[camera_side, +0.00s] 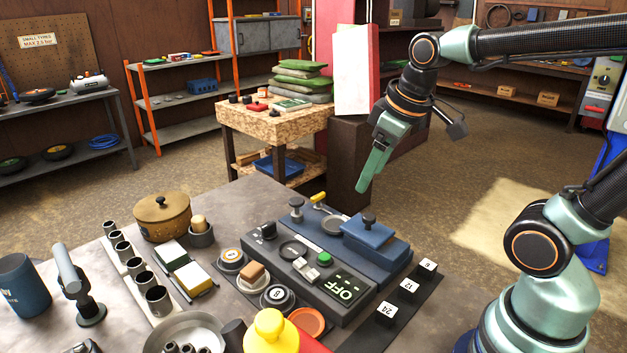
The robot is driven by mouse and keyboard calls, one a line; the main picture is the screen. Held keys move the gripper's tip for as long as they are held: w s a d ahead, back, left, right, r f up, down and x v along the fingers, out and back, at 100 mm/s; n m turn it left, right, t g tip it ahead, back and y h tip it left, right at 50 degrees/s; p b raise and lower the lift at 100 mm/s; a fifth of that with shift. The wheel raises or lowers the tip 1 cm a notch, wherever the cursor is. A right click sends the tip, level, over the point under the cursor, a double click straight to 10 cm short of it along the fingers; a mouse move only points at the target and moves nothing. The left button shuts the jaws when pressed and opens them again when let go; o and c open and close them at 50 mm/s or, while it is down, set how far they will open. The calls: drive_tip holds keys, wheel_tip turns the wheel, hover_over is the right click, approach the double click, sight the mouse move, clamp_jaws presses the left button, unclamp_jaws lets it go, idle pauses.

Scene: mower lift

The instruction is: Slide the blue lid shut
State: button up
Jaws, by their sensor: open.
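The blue lid (374,237) has a dark round knob on top and sits at the right end of a long dark blue base (350,252) on the bench. The base's surface to the left of the lid is uncovered, with a round grey ring (331,226) on it. My gripper (364,182) is open and empty, with its green fingers pointing down. It hangs in the air above and behind the lid's knob and appears apart from it. The gap between the fingers is hard to see from this side.
A grey control box (305,277) with a green button and an "OFF" display stands in front of the base. A knobbed post (296,207) and a yellow-handled part (319,198) stand at its left end. Numbered blocks (408,287) line the right side. Cups, tins and a pot crowd the left.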

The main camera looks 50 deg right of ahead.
sight(369, 215)
drive_tip(key=w+d+f+n+g, duration=0.45)
drive_tip(key=d+n, duration=0.25)
drive_tip(key=d, duration=0.2)
drive_tip(key=f, duration=1.1)
drive_tip(key=shift+w+a, duration=0.2)
drive_tip(key=shift+w, duration=0.2)
drive_tip(key=shift+r, duration=0.1)
clamp_jaws()
drive_tip(key=shift+w, duration=0.1)
idle(0.5)
